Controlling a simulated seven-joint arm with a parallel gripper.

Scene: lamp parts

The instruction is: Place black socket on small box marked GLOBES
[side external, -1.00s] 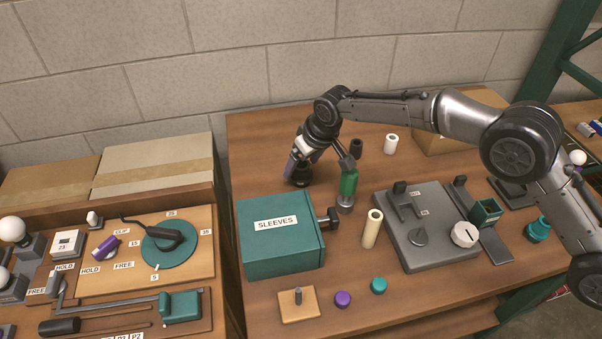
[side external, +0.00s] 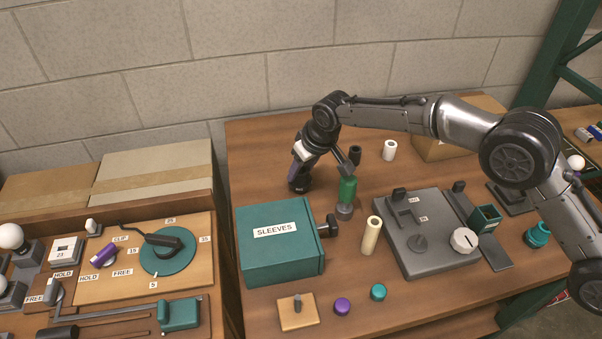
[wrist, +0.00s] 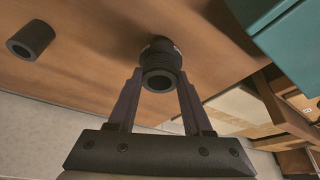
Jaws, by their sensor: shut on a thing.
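The black socket (wrist: 160,66) is a dark, round, hollow piece, seen nearly end-on in the wrist view. My gripper (wrist: 158,82) is shut on it, with one finger on each side. In the side external view the socket (side external: 299,184) is upright behind the teal SLEEVES box, at or just above the wooden table. My gripper (side external: 297,176) reaches down to it and partly hides it. I cannot make out a GLOBES label in either view. A plain cardboard box (side external: 432,150) stands at the back right, partly hidden by my arm.
The teal SLEEVES box (side external: 275,260) is close in front. A green bottle-like part (side external: 347,190), a dark hollow cylinder (side external: 355,154) and a white cylinder (side external: 390,150) stand to the right. The table's back left is clear.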

